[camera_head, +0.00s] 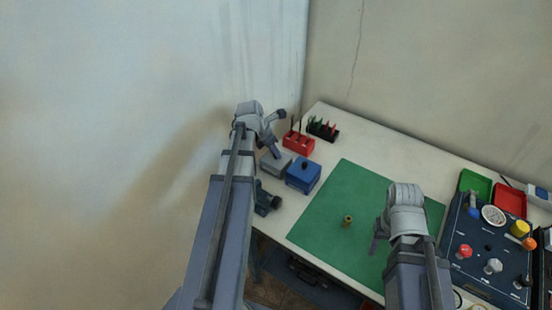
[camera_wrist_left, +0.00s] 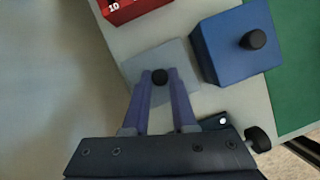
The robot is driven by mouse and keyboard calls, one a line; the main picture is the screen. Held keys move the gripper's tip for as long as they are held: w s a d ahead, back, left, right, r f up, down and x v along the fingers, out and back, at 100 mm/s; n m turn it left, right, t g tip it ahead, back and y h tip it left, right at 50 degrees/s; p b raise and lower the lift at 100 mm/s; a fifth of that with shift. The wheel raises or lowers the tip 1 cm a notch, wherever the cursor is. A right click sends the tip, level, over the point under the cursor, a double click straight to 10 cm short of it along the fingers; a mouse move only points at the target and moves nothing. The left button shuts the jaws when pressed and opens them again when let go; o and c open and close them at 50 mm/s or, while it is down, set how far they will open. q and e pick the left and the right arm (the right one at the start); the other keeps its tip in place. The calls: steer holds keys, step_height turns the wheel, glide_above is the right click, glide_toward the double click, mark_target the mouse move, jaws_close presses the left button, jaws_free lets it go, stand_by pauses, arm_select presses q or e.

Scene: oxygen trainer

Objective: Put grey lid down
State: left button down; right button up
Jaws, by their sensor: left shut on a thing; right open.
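The grey lid (camera_wrist_left: 178,58) is a flat grey square with a black knob (camera_wrist_left: 159,77), seen in the left wrist view. My left gripper (camera_wrist_left: 159,84) is shut on the knob. In the head view the grey lid (camera_head: 274,160) is at the left part of the table, partly hidden by my left gripper (camera_head: 275,152). It is close beside the blue box; I cannot tell whether it touches the table. My right gripper (camera_head: 378,238) is open above the green mat, far from the lid.
A blue box (camera_head: 303,175) with a black knob stands right of the lid. A red holder (camera_head: 298,143) and a black rack (camera_head: 322,128) are behind. The green mat (camera_head: 350,190) holds a small brass piece (camera_head: 347,221). A control panel (camera_head: 487,250) stands at right.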

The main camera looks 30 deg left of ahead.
arm_select(q)
steer(key=shift+r, duration=0.15)
arm_select(e)
steer(key=shift+r, duration=0.1)
arm_select(q)
step_height(320, 180, up, 10)
steer(key=p, duration=1)
step_height(320, 180, down, 4)
steer(key=b, duration=0.4)
arm_select(e)
step_height(320, 180, up, 6)
